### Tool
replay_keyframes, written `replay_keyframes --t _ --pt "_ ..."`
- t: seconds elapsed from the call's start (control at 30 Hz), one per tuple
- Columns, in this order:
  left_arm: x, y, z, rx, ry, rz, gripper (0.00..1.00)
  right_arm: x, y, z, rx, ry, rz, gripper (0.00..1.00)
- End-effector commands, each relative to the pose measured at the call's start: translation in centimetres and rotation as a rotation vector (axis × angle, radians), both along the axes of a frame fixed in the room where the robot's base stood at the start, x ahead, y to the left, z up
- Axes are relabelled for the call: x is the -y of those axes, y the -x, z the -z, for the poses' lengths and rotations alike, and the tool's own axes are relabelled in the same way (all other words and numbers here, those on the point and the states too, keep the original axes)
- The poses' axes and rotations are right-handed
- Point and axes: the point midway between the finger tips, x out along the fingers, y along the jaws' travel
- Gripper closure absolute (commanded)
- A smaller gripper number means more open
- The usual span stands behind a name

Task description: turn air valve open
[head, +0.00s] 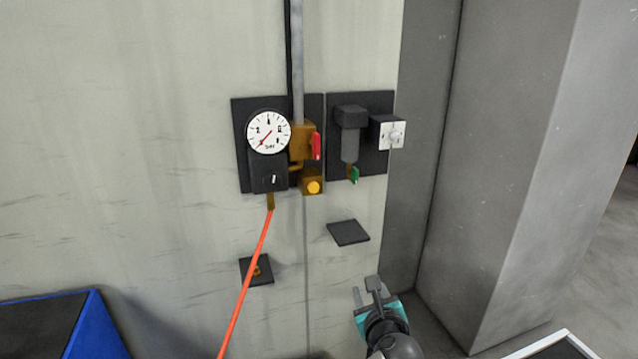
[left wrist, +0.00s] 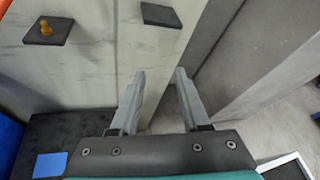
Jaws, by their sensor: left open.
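The air valve is a brass body (head: 301,140) with a red handle (head: 316,146), mounted on the wall panel right of the round pressure gauge (head: 268,132). The red handle stands roughly upright. The gauge needle points to the lower left. My left gripper (head: 366,292) is low and to the right of the valve, well apart from it. In the left wrist view its two fingers (left wrist: 160,74) are spread, with nothing between them. The valve is not in the left wrist view. My right gripper is not in view.
A filter (head: 350,140) with a green tap (head: 354,175) and a white-faced switch box (head: 392,135) sit right of the valve. A red hose (head: 246,285) hangs below the gauge. Small dark plates (head: 348,232) stick out lower down. A grey pillar (head: 500,180) stands at right.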

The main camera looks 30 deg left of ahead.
Motion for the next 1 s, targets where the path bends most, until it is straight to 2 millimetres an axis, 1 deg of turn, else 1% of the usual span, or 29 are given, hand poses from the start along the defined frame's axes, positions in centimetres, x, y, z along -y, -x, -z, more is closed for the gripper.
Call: replay_keyframes --t 0.03,0.07,0.1,0.2,0.3,0.4,0.47,0.57,0.67,1.0 --pt "-0.6 -0.4 -6.6 0.03 -0.102 -0.018 0.54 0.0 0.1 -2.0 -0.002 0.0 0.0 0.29" --pt "-1.1 -0.3 -9.4 0.036 -0.162 -0.033 0.54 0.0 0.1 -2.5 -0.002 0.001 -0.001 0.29" --pt "-1.7 -0.1 -12.8 0.041 -0.234 -0.057 0.54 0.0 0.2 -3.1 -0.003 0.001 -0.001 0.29" --pt "-2.9 1.1 -19.4 0.043 -0.366 -0.122 0.54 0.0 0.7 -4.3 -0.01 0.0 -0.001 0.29" --pt "-3.8 2.3 -23.4 0.034 -0.443 -0.176 0.54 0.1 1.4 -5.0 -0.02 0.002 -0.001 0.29" --pt "-4.3 3.1 -25.3 0.026 -0.482 -0.207 0.54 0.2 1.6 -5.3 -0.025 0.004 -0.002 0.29" --pt "-4.6 3.1 -25.8 0.022 -0.493 -0.215 0.54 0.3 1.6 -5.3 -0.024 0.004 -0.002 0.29" --pt "-5.4 2.5 -25.8 0.019 -0.499 -0.218 0.54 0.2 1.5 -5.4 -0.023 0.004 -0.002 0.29" --pt "-6.7 1.4 -25.8 0.02 -0.499 -0.217 0.54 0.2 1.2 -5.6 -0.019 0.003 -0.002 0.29" --pt "-12.3 -3.3 -25.8 0.02 -0.496 -0.216 0.54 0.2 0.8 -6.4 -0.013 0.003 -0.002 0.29"
